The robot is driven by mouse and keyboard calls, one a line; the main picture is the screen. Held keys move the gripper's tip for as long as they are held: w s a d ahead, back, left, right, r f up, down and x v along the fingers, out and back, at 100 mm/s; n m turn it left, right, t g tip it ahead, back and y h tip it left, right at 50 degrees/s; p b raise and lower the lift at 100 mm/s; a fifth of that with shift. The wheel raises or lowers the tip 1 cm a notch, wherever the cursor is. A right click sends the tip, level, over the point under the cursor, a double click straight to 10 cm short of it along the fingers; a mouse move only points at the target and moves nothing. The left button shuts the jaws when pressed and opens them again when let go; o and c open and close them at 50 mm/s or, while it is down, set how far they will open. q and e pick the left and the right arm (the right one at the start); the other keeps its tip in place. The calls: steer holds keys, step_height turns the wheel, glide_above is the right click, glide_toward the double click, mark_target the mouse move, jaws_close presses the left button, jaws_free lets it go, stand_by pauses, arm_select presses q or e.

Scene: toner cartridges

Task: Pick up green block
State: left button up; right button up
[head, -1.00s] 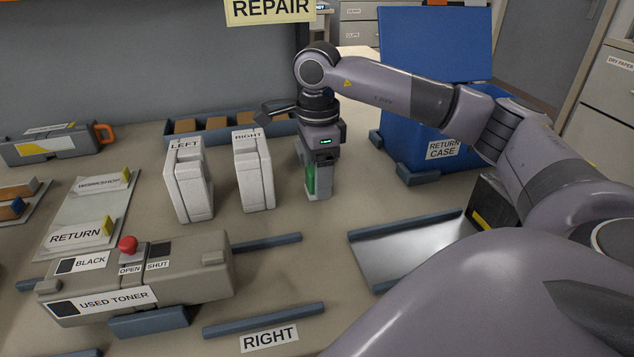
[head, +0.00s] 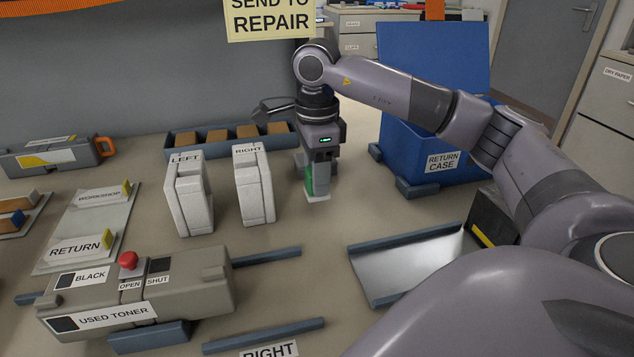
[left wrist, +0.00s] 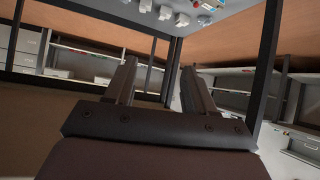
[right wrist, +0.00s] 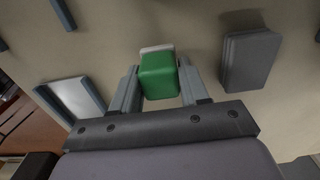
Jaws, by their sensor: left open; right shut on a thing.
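The green block (right wrist: 160,78) sits between the fingers of my right gripper (right wrist: 158,92) in the right wrist view. The gripper is shut on it. In the head view the block (head: 309,181) shows as a green strip at my right gripper (head: 318,178), over a small white base (head: 317,197). I cannot tell whether the block is clear of that base. My left gripper (left wrist: 155,82) shows in the left wrist view only. Its fingers are apart, with nothing between them.
White blocks labelled LEFT (head: 189,200) and RIGHT (head: 254,188) stand left of my right gripper. A blue return case (head: 440,170) stands to its right. A tray of brown pieces (head: 190,150) lies behind. The used toner unit (head: 190,285) lies in front.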

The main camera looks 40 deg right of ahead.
step_height(320, 180, up, 17)
steer(key=p, duration=0.6)
steer(key=shift+r, duration=0.15)
steer(key=shift+o, duration=1.2)
steer(key=shift+c, duration=0.5)
